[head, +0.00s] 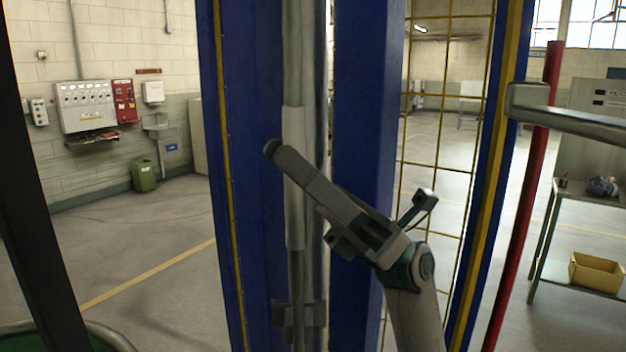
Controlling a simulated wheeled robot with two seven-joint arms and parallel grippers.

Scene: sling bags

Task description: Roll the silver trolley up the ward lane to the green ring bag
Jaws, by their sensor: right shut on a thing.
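My right gripper (275,152) reaches up and left from the lower middle of the head view. Its fingers are shut at a vertical silver pole (295,210) with a paler sleeve. The pole runs from the top of the view to the bottom, with a bracket low on it. I cannot tell whether the pole belongs to the silver trolley; no trolley body shows. At the lower left corner is a green surface with a curved grey rim (108,333); I cannot tell if it is the green ring bag. My left gripper is not in view.
Blue posts (360,150) and yellow wire mesh (445,165) stand close in front. A red pole (522,215) and a grey bar (575,122) are at the right, near a table with a yellow bin (596,272). Open floor lies at the left, before a green bin (144,176).

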